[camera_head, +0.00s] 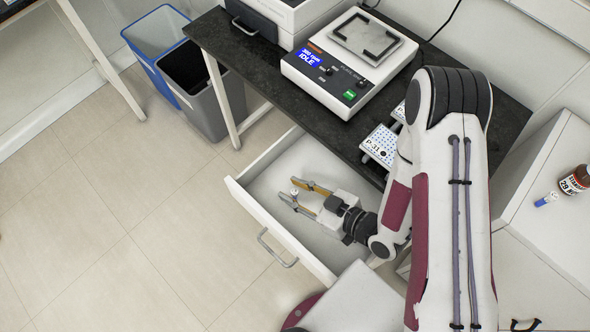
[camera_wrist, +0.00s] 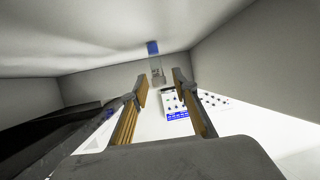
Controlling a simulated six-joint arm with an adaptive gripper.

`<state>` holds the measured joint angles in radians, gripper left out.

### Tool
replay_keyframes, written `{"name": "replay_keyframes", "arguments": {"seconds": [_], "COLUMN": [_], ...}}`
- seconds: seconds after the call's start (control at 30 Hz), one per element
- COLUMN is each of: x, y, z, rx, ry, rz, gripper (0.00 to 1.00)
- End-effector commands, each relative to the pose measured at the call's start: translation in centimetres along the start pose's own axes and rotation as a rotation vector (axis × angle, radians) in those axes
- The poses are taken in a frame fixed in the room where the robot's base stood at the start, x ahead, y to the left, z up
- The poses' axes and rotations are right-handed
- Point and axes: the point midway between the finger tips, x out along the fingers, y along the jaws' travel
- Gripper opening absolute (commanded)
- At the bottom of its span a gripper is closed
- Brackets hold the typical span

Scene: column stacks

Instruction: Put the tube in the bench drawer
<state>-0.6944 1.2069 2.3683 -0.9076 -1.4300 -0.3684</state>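The bench drawer (camera_head: 253,205) is pulled out below the dark bench. My gripper (camera_head: 302,195) is inside or just over the drawer, fingers pointing toward its left part. Its two fingers are apart, and in the wrist view the gripper (camera_wrist: 161,82) also shows open. A clear tube (camera_wrist: 158,72) with a blue cap is seen between and beyond the fingertips, with a gap on each side. In the head view a small pale shape at the fingertips may be this tube; it is too small to tell.
The bench (camera_head: 270,70) carries a shaker (camera_head: 350,60) and a dotted plate (camera_head: 380,145). Dotted white items (camera_wrist: 177,104) show behind the fingers in the wrist view. A brown bottle (camera_head: 574,180) and a small blue-and-white item (camera_head: 546,199) are at right. Bins (camera_head: 215,100) stand left.

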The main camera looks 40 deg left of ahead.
Motion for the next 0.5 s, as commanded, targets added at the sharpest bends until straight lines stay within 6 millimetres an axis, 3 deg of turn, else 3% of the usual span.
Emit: {"name": "replay_keyframes", "arguments": {"seconds": [0.4,0.5], "x": [-3.0,-3.3], "y": [0.1,0.0], "z": [0.0,-0.8], "rx": [0.002,-0.002], "ry": [0.000,0.001], "rz": [0.002,0.000], "gripper": [0.28,0.28]}}
